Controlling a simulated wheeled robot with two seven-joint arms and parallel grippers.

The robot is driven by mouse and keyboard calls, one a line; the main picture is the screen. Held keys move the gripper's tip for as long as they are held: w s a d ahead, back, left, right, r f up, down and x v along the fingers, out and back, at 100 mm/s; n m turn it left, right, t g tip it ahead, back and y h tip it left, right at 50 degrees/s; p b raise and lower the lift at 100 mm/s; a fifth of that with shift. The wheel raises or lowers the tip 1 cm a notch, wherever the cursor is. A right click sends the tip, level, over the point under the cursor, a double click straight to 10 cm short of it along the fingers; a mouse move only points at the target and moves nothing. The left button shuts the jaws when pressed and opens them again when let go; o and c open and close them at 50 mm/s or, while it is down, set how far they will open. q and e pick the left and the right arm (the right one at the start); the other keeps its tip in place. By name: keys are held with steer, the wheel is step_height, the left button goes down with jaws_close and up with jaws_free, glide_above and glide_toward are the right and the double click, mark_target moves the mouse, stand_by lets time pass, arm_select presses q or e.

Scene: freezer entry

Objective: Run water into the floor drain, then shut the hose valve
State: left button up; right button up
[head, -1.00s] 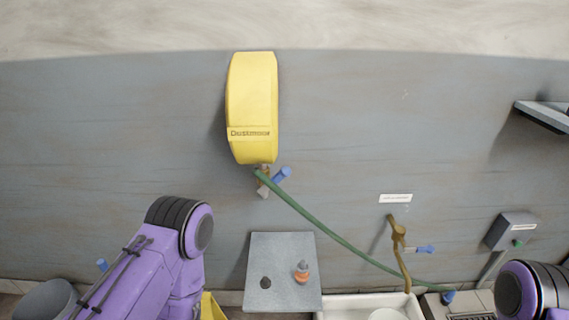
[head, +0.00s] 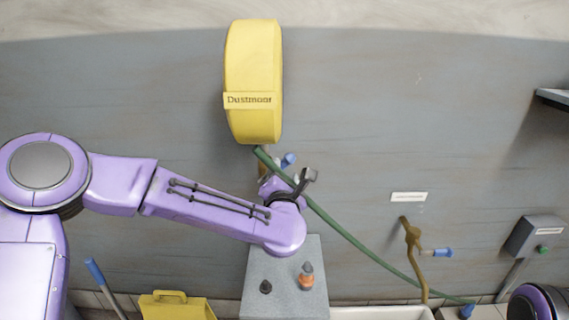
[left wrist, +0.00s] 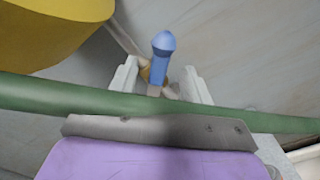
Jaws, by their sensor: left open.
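The blue valve handle (head: 289,160) sits under the yellow hose reel (head: 252,75), on the brass fitting where the green hose (head: 350,244) starts. My left gripper (head: 306,176) is open close to this handle. In the left wrist view the blue handle (left wrist: 161,58) stands between the two spread pale fingers (left wrist: 157,82), and the green hose (left wrist: 40,96) crosses in front of the gripper's base. I cannot tell whether the fingers touch the handle. The hose runs down right to a blue end piece (head: 466,311) at the bottom edge. The floor drain is not clearly visible. My right gripper is out of view.
A brass tap with a blue lever (head: 437,252) is on the wall above a white basin (head: 385,314). A grey stand (head: 287,250) holds small dark and orange items. A yellow container (head: 177,306) and a grey button box (head: 535,237) flank the area.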

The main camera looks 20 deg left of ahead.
mark_target(284, 165)
arm_select(q)
steer(key=p+x, duration=0.1)
steer(key=x, duration=0.5)
steer(key=shift+f, duration=0.1)
jaws_close()
steer(key=shift+d+f, duration=0.1)
steer(key=shift+d+f+m, duration=0.35)
steer(key=shift+f+m, duration=0.1)
steer(key=shift+m, duration=0.45)
steer(key=shift+w+d+f+m+b, duration=0.1)
steer(key=shift+d+f+m+b, duration=0.15)
steer(key=shift+f+m, duration=0.75)
steer(key=shift+w+d+f+m+b, duration=0.15)
steer(key=shift+f+m, duration=0.35)
steer(key=shift+m, duration=0.95)
steer(key=shift+d+f+m+b, duration=0.3)
steer(key=shift+f+m, duration=0.5)
steer(key=shift+m, duration=0.45)
jaws_free()
